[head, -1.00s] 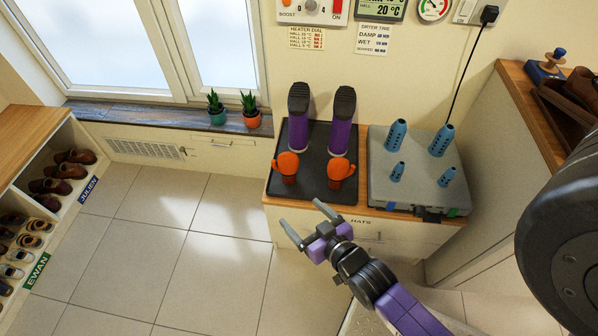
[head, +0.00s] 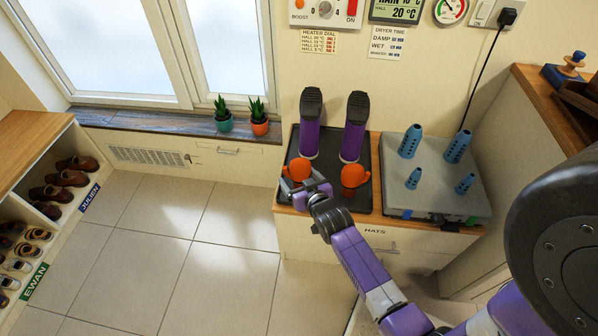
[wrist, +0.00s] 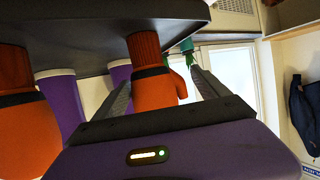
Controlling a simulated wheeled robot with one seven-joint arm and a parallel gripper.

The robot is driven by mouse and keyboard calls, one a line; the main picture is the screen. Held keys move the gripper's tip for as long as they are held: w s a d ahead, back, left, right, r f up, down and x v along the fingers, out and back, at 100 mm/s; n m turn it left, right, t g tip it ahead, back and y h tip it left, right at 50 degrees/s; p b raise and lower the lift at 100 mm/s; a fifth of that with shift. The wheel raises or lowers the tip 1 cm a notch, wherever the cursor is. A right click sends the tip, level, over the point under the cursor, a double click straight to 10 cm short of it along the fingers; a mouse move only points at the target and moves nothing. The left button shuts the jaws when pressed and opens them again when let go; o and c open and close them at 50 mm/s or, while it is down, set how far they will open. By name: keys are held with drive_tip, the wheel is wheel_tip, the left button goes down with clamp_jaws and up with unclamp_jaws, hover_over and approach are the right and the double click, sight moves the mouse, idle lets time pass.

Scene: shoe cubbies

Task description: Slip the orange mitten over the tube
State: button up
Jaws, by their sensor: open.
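Two orange mittens stand on a black tray (head: 333,196): the left mitten (head: 298,170) and the right mitten (head: 354,176). My gripper (head: 308,187) is at the left mitten, its jaws open. In the wrist view, a mitten (wrist: 153,85) with a dark band lies between the two open fingers (wrist: 160,76); contact cannot be told. The other mitten (wrist: 22,105) is at the left of that view. Blue perforated tubes stand upright on the grey dryer (head: 437,197): two tall ones (head: 411,141) (head: 458,147) behind two short ones (head: 414,178) (head: 465,184). All four look bare.
Two purple boots (head: 310,135) (head: 353,130) stand on the tray behind the mittens. Two potted plants (head: 259,124) are on the window sill. A tall cabinet (head: 520,150) bounds the right side, shoe cubbies (head: 50,200) the left. The tiled floor between is clear.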

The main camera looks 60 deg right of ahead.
drive_tip(key=x, duration=0.5)
drive_tip(key=shift+d+r+b, duration=0.15)
drive_tip(key=shift+d+b, duration=0.05)
drive_tip(key=shift+b, duration=0.2)
drive_tip(key=c, duration=1.4)
